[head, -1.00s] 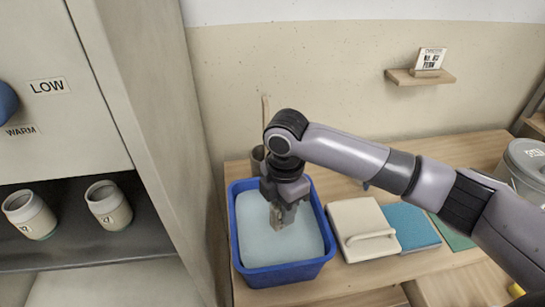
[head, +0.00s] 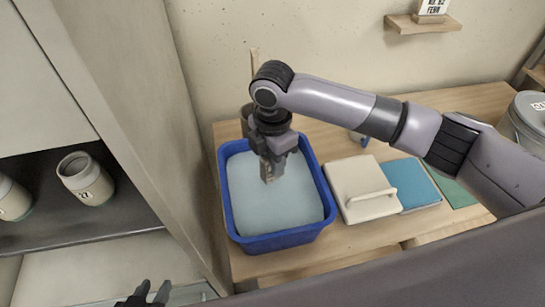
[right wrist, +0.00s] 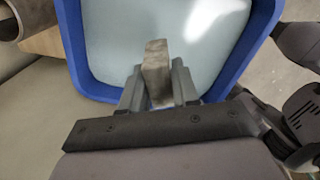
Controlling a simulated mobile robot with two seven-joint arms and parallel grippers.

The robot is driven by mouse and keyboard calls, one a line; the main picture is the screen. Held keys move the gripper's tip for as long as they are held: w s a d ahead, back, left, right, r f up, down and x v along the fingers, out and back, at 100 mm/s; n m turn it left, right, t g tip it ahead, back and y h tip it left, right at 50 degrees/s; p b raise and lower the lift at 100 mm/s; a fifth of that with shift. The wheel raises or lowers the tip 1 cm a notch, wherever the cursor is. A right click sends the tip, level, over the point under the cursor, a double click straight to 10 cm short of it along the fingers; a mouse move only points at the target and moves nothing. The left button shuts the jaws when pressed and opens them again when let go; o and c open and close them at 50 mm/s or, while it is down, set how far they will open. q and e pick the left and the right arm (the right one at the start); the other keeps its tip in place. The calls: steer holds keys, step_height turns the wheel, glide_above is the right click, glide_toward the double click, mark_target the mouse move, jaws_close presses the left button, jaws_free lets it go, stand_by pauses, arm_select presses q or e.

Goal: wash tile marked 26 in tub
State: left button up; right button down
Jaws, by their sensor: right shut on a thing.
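My right gripper (head: 268,165) is shut on a small grey-brown tile (head: 267,176) over the blue tub (head: 226,208). The tile also shows between the fingers in the right wrist view (right wrist: 156,68). Its lower end is at or just above the pale water (head: 278,208); I cannot tell whether it touches. No number is readable on it. My left gripper (head: 149,294) shows at the bottom edge of the head view, its dark fingers apart and empty.
A cream lidded block with a handle (head: 358,190), a blue sponge-like slab (head: 412,184) and a green mat (head: 458,194) lie right of the tub. A grey bucket (head: 526,120) stands farther right. Jars (head: 86,180) sit on the cabinet shelf at left.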

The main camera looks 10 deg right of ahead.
steer(key=shift+p, duration=0.4)
arm_select(q)
steer(key=shift+w+r+b, duration=0.2)
steer(key=shift+r+b, duration=0.1)
steer(key=shift+r, duration=0.15)
arm_select(e)
steer(key=shift+f, duration=1.65)
